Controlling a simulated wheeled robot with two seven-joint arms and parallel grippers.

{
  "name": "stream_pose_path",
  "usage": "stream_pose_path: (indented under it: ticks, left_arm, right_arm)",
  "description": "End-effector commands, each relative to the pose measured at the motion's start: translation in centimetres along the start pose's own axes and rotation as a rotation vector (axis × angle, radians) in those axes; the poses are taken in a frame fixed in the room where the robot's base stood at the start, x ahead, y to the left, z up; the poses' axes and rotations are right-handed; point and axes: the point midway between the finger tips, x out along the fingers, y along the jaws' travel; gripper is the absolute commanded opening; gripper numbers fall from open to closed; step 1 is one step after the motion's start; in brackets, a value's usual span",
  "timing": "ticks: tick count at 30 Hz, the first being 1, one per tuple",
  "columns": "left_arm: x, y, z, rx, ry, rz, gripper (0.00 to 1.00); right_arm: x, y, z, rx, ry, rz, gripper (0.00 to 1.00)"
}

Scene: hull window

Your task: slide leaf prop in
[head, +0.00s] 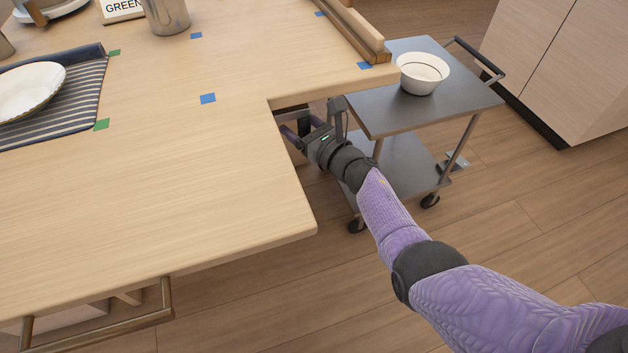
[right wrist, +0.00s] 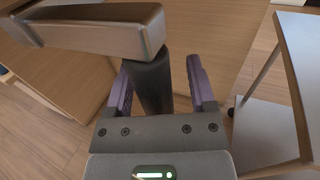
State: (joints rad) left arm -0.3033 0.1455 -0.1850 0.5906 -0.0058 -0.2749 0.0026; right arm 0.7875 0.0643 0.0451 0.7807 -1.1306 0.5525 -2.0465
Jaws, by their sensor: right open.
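In the right wrist view, a wooden bar (right wrist: 95,32), which looks like the leaf prop, crosses the upper left. A dark round post (right wrist: 152,88) comes down from its end. My right gripper (right wrist: 160,76) is open, with its two purple fingers on either side of the post. A gap shows on the right side; contact on the left is unclear. In the head view my right gripper (head: 307,130) is beside the inner corner of the table (head: 190,165), partly under its edge. The prop is mostly hidden there. My left gripper is not in view.
A grey metal cart (head: 440,112) with a white bowl (head: 422,74) stands close right of my gripper. A striped mat with a plate and a metal cup (head: 166,16) are on the table. Open floor lies at the lower right.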

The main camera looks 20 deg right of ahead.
Motion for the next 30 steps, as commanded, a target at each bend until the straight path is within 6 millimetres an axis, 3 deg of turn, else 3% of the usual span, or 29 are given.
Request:
stream_pose_path:
  ticks: [18, 30]
  left_arm:
    - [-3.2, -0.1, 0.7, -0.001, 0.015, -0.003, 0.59]
    - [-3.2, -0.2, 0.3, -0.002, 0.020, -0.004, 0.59]
  right_arm:
    - [-6.5, 0.0, 0.3, -0.001, -0.001, 0.001, 0.71]
    - [-7.0, 0.1, 0.1, 0.000, -0.001, 0.001, 0.71]
